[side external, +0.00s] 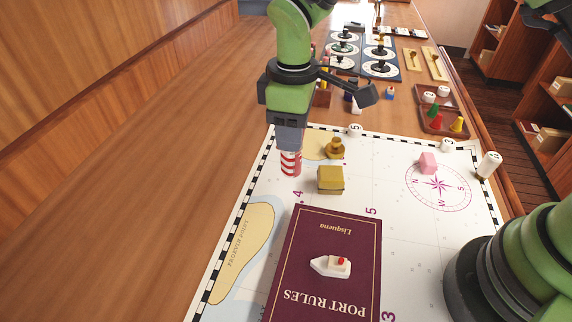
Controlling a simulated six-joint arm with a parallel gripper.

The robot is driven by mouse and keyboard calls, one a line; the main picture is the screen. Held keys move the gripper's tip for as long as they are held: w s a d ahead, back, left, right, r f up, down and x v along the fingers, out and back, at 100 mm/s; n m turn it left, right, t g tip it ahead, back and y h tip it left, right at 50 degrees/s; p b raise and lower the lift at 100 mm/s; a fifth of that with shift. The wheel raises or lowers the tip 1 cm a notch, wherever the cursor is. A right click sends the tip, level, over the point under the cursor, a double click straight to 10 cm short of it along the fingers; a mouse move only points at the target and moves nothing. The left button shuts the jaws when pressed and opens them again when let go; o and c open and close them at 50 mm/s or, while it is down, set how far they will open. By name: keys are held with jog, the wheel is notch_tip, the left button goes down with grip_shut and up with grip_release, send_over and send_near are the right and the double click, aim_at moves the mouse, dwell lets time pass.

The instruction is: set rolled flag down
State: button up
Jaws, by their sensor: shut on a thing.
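The rolled flag (290,164) is a short upright cylinder with red and white stripes, in the side external view just left of centre. My gripper (290,146) points down and is shut on its upper part. The flag's lower end is over the chart (395,200) near its upper left edge. I cannot tell whether it touches the chart.
A yellow block (330,180) and a brass piece (335,149) stand close to the right of the flag. A maroon book (320,285) with a small white boat (331,265) on it lies nearer. A pink block (427,163) is farther right. The wooden table (190,190) is bare at left.

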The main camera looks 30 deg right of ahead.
aim_at(292, 156)
jog(key=shift+f, duration=2.7)
jog(key=o, duration=1)
jog(key=shift+f, duration=0.15)
jog(key=shift+c, duration=0.2)
